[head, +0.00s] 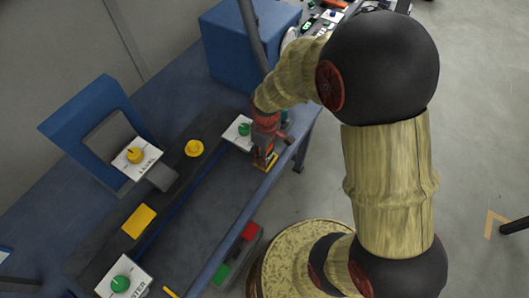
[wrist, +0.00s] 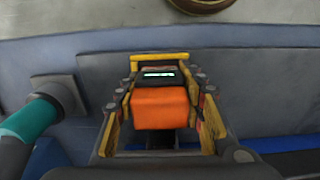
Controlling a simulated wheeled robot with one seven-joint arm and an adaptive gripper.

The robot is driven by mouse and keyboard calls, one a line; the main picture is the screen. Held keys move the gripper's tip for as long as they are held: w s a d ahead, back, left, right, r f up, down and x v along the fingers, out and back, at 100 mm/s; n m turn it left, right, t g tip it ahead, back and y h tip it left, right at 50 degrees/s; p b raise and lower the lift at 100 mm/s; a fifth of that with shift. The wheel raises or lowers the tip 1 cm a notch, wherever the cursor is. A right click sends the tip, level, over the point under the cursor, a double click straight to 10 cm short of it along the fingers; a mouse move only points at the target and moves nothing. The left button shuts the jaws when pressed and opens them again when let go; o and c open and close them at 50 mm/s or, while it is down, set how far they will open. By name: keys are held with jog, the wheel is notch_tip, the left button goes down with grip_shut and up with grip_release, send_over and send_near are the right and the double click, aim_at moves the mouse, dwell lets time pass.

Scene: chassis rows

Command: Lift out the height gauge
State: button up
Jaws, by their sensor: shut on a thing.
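An orange block with a dark top and a pale lit strip, which looks like the height gauge (wrist: 160,108), sits between my fingers in the wrist view. My gripper (wrist: 165,95) is shut on it, with yellow-edged fingers on its left and right sides. In the head view my gripper (head: 265,158) points down near the right edge of the blue table. There the gauge is mostly hidden by my gripper, and I cannot tell whether it touches the surface below.
A dark rail (head: 108,237) runs along the blue table (head: 203,222), bearing a yellow round piece (head: 194,148) and a yellow block (head: 139,221). White plates with green knobs stand at both ends. A blue frame (head: 75,122) and blue box (head: 228,52) stand behind. A teal cylinder (wrist: 38,120) is close left.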

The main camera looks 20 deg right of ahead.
jog(key=c, duration=0.5)
jog(key=shift+r, duration=0.15)
